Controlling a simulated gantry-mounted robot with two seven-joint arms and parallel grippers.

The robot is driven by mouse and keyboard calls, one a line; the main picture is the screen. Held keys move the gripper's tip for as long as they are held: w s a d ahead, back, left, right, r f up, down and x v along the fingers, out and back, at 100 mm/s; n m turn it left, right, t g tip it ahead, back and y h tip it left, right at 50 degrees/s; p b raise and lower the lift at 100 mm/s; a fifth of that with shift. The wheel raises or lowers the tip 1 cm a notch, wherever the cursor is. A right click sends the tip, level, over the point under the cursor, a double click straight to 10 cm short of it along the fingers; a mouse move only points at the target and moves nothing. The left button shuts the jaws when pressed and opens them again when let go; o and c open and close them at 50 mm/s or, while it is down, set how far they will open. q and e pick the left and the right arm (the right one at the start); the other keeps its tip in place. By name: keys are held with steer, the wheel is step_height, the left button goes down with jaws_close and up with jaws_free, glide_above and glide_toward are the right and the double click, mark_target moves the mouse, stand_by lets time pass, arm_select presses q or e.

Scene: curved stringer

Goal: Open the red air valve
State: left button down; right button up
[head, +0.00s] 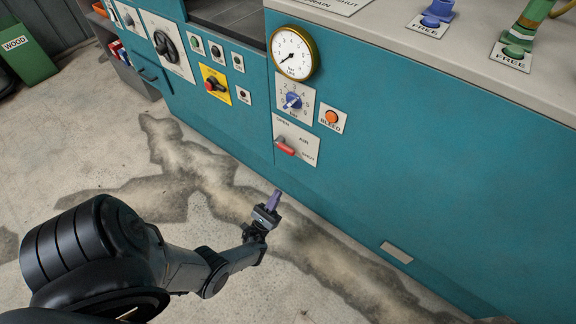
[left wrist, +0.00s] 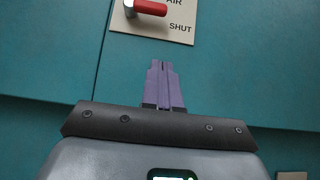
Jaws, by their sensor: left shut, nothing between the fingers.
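The red air valve handle (head: 286,148) sits on a white plate (head: 306,145) marked OPEN, AIR and SHUT on the teal cabinet front. In the left wrist view the red handle (left wrist: 150,7) shows at the top edge, lying roughly level, with the word SHUT below and to its right. My left gripper (head: 274,197) is shut and empty, below the plate and apart from it. Its purple fingertips (left wrist: 163,70) are together and point up toward the plate in the left wrist view. My right gripper is not in view.
Above the valve are a round gauge (head: 293,54), a blue selector knob (head: 292,100) and an orange bleed button (head: 331,117). The floor before the cabinet is clear.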

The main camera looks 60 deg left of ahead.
arm_select(q)
glide_toward(286, 146)
steer(key=shift+w+d+r, duration=0.5)
steer(key=shift+w+r, duration=0.1)
steer(key=shift+w, duration=1.95)
steer(key=shift+w+r, duration=0.15)
steer(key=shift+r, duration=0.1)
